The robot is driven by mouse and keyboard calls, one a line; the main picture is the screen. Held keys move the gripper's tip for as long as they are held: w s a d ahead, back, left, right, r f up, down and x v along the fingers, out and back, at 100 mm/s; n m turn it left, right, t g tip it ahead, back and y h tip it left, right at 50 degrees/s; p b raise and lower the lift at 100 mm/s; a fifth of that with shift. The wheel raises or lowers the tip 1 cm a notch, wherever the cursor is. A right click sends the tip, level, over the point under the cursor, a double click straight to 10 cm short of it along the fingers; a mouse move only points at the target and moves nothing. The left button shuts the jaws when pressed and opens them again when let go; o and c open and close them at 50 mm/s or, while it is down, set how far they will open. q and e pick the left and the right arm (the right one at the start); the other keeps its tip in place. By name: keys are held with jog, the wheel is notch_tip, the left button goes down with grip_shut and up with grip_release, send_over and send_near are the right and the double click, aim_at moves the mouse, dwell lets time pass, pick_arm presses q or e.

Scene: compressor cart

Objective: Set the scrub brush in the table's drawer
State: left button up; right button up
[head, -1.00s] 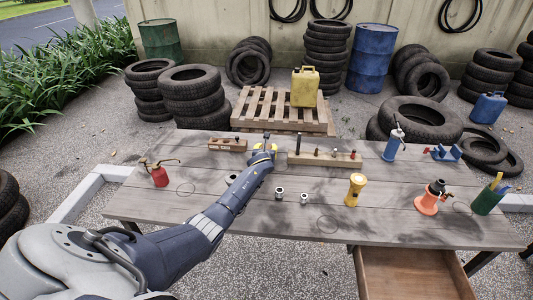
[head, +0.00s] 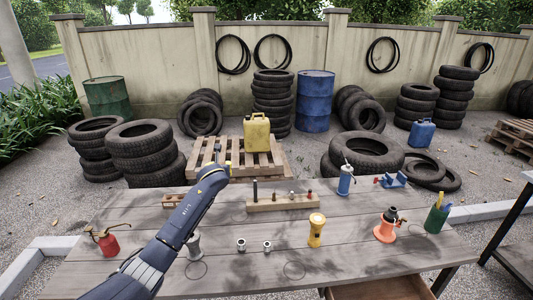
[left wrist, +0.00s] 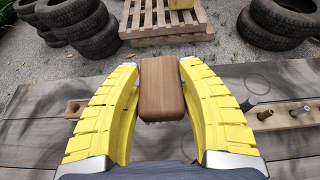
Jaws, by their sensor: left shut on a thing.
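My left gripper (left wrist: 160,67) has yellow ridged fingers shut on the scrub brush (left wrist: 162,88), of which a brown wooden block shows in the left wrist view. The drawer (head: 385,289) is pulled out at the table's front right, cut off by the lower picture edge. My right gripper is not in view.
A red oil can (head: 107,243), a yellow flashlight (head: 316,230), an orange jack (head: 387,226) and a green cup (head: 436,216) stand on the table. A wooden block with pegs (head: 283,202) lies towards the back. Tires and a pallet (head: 250,165) are behind.

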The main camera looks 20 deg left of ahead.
pick_arm(q)
jog(key=shift+s+a, duration=0.15)
jog(key=shift+s+r+y, duration=0.2)
jog(key=shift+r+y, duration=0.1)
jog(key=s+d+r+m+h, duration=0.1)
jog(key=s+d+r, duration=0.25)
jog(key=d, duration=0.35)
jog(key=s+d+r+h, duration=0.1)
jog(key=s+d+r, duration=0.2)
jog(key=s+d, duration=0.35)
jog(key=s+d+f+m+h, duration=0.2)
jog(key=s+d, duration=0.6)
jog(key=s+d+f+m+t+h, duration=0.1)
jog(key=s+d+m+h, duration=0.1)
jog(key=s+d, duration=0.5)
jog(key=shift+s+d+f+t, duration=0.3)
jog(key=shift+s+d+f, duration=0.1)
jog(key=shift+d, duration=0.25)
jog(key=shift+d, duration=0.1)
